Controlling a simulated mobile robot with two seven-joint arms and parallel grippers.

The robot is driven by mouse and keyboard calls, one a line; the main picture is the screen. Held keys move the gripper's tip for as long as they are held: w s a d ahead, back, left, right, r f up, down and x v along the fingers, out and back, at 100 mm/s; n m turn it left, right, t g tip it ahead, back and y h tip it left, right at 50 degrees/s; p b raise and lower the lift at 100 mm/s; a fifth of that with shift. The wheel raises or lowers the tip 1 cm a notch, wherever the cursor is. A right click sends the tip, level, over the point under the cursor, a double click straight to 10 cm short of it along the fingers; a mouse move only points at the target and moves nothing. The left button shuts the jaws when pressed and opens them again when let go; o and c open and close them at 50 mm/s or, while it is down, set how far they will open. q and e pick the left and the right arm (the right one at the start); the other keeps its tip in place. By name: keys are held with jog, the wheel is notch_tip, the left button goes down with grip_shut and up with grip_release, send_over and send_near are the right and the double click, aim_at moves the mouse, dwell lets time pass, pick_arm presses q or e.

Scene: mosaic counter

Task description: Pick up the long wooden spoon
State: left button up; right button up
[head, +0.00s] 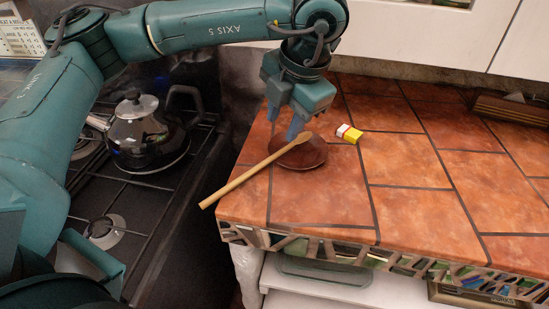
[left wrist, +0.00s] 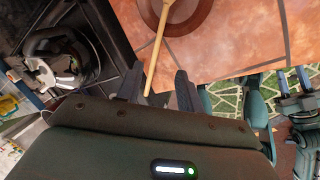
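The long wooden spoon (head: 250,174) lies slantwise across a round brown dish (head: 310,158) on the tiled counter. Its handle sticks out past the counter's left edge. My left gripper (head: 286,120) points down over the counter, near the dish and the spoon's upper end. In the left wrist view the spoon (left wrist: 157,50) runs between the two parted fingertips of my left gripper (left wrist: 159,77), with nothing clasped. The fingers appear to be above the spoon, though the exact gap cannot be told.
A yellow, white and red small box (head: 350,134) sits right of the dish. A dark kettle (head: 138,132) stands on the stove (head: 150,205) at left. A wooden block (head: 512,108) lies at the back right. The counter's front right is clear.

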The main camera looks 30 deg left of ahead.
pick_arm(q)
send_over(266, 161)
jog(key=d, duration=0.2)
jog(key=f, duration=0.7)
jog(key=shift+s+d+p, duration=0.15)
jog(key=shift+s+p, duration=0.05)
jog(key=shift+p, duration=0.1)
jog(key=x, duration=0.2)
jog(key=p+x, duration=0.1)
jog(key=x, duration=0.1)
jog(key=shift+s+a, duration=0.2)
jog(key=shift+a, duration=0.25)
jog(key=shift+w+a+f, duration=0.1)
jog(key=shift+f, duration=0.45)
grip_shut()
